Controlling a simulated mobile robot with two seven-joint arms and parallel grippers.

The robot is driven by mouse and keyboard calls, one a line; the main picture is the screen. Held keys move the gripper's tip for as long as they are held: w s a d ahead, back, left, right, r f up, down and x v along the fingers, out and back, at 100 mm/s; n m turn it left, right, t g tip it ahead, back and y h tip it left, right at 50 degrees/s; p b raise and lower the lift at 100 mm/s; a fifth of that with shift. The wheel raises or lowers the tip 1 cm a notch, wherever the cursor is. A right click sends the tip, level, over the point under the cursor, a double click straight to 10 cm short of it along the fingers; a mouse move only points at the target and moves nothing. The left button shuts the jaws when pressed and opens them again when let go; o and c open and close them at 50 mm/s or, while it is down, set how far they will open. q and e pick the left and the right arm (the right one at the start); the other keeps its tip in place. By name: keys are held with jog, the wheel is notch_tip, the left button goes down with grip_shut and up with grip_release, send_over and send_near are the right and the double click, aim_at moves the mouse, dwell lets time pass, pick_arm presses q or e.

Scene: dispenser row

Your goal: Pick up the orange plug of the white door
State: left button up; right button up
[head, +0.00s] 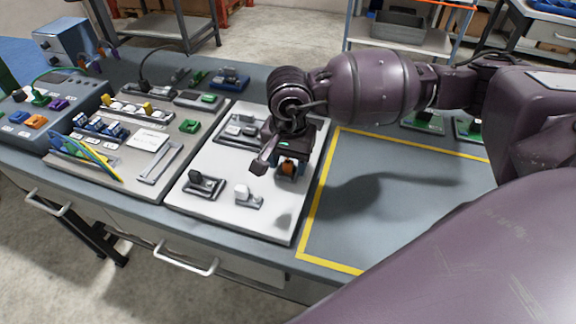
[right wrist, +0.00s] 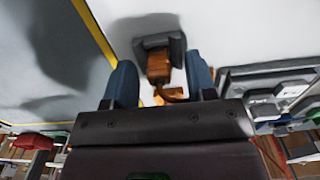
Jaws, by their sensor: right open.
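The orange plug (head: 288,169) stands near the right edge of the white panel (head: 230,215). My right gripper (head: 277,166) is over it and partly hides it in the head view. In the right wrist view the orange plug (right wrist: 159,66) lies between the two blue fingers of my right gripper (right wrist: 160,76), with a visible gap on each side. A dark grey block (right wrist: 158,41) sits at the plug's far end. The gripper is open, and I see no grip on the plug. My left gripper is not in view.
A black plug (head: 195,177) and a white plug (head: 242,192) stand on the panel's front part. A grey socket block (head: 240,130) lies behind. A grey board with several connectors (head: 125,130) is to the left. The yellow-bordered area (head: 350,215) on the right is clear.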

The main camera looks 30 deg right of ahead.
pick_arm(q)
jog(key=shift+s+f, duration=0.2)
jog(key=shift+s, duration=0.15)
pick_arm(e)
grip_shut()
jog(key=shift+r, duration=0.1)
pick_arm(q)
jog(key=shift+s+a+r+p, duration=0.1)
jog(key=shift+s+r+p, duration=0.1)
jog(key=shift+p, duration=0.3)
pick_arm(e)
notch_tip(320, 180, up, 20)
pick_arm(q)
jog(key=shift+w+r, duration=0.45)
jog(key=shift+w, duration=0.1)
pick_arm(e)
jog(key=shift+w+r, duration=0.1)
jog(key=shift+r, duration=0.3)
jog(key=shift+r, duration=0.25)
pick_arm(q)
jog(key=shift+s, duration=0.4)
pick_arm(e)
jog(key=shift+r, duration=0.25)
pick_arm(q)
jog(key=shift+p, duration=0.3)
pick_arm(e)
jog(key=shift+r, duration=0.15)
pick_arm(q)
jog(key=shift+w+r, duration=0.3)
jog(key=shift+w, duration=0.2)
